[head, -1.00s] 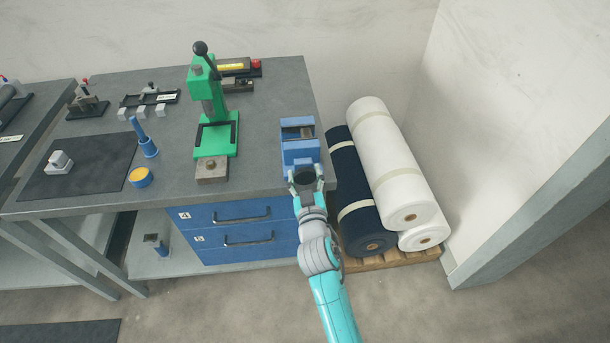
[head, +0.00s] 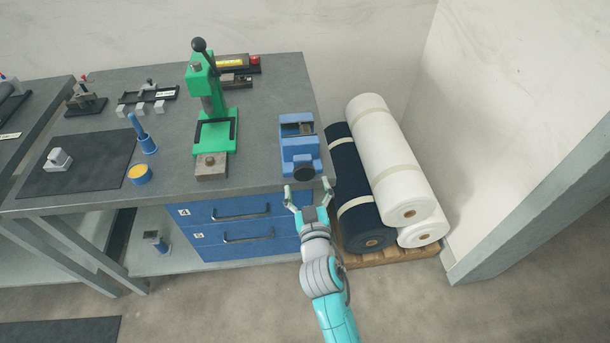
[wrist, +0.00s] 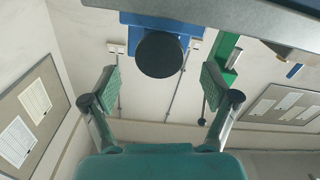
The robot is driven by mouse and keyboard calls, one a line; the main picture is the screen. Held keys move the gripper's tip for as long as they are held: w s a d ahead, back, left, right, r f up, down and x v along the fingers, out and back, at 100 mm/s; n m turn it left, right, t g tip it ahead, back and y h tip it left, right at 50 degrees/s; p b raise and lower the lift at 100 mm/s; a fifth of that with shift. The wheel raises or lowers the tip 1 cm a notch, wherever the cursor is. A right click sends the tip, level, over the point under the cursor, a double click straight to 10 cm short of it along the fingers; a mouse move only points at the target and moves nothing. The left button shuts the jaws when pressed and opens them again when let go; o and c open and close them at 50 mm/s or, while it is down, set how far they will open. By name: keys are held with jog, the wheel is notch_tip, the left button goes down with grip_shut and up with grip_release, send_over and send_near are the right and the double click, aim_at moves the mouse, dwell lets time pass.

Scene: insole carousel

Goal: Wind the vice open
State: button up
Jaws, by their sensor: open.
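The blue vice (head: 299,142) stands at the front right corner of the bench. Its dark round knob (head: 304,174) faces the front edge. A gap shows between its jaws in the head view. My gripper (head: 308,190) is open and empty, just in front of the knob and apart from it. In the wrist view the knob (wrist: 159,54) sits ahead, between and beyond the two open fingers (wrist: 160,92), touching neither. The blue body of the vice (wrist: 150,22) shows behind the knob.
A green press (head: 212,115) with a black-knobbed lever stands left of the vice. A blue-yellow pot (head: 139,175) and a blue tool (head: 143,136) are further left. Fabric rolls (head: 385,150) lie on a pallet right of the bench. Blue drawers (head: 235,228) are below.

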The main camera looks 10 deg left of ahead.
jog(key=v, duration=0.7)
jog(key=shift+r, duration=0.1)
